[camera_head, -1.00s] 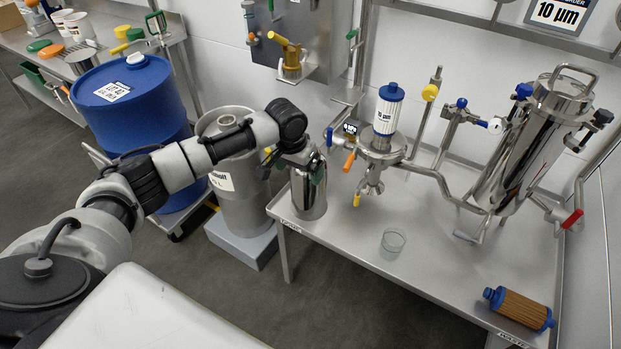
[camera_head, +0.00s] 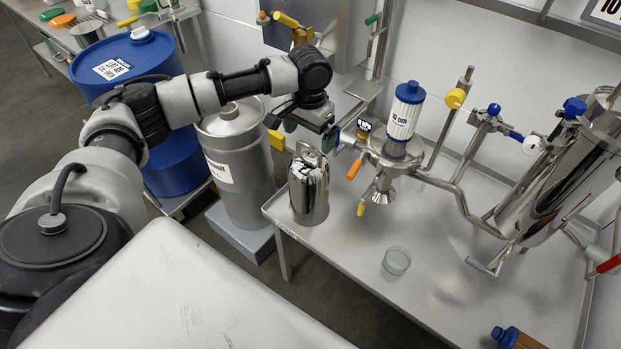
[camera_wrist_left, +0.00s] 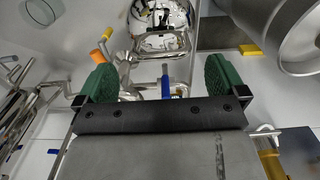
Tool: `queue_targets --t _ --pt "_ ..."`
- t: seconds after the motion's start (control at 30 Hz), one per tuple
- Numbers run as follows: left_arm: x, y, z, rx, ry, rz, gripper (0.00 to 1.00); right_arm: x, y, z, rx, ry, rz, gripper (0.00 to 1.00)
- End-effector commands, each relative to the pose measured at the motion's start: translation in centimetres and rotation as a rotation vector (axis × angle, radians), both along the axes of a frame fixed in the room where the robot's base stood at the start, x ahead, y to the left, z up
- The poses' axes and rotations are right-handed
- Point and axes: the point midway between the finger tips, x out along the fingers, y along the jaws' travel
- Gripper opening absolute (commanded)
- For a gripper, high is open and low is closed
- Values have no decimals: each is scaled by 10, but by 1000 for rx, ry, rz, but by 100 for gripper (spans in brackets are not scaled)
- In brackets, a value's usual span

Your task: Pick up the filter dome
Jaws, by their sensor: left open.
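The filter dome (camera_head: 309,190) is a shiny steel cylinder with a loop handle on top. It stands upright on the left end of the steel table. In the left wrist view the dome (camera_wrist_left: 160,14) and its handle show at the top middle, beyond the fingertips. My left gripper (camera_head: 311,130) is above and behind the dome's handle, apart from it. Its green fingers are spread and empty, as the left wrist view (camera_wrist_left: 163,76) also shows. My right gripper is out of view.
The filter housing base with a white and blue cartridge (camera_head: 404,115) stands right of the dome, close to the gripper. A glass beaker (camera_head: 397,261) is on the table in front. A grey keg (camera_head: 238,150) and blue drum (camera_head: 140,75) are at left.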

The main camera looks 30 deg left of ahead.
Motion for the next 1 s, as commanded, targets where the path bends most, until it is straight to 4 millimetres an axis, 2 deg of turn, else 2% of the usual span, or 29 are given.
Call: queue_targets --t 0.1,0.23,0.33,0.4,0.5,0.83,1.0 --pt "0 0 -12 0 -1 -1 100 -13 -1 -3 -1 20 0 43" --pt "-1 0 -22 0 0 -1 100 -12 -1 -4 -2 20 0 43" --pt "-2 1 -37 1 2 0 100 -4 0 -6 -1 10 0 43" --pt "-3 2 -48 1 1 -1 100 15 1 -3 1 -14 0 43" --pt "-3 1 -61 1 1 -1 100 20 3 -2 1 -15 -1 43" --pt "-3 1 -67 0 -2 -1 100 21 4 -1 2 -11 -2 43" --pt "-3 1 -66 0 -2 -1 74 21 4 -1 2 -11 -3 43"
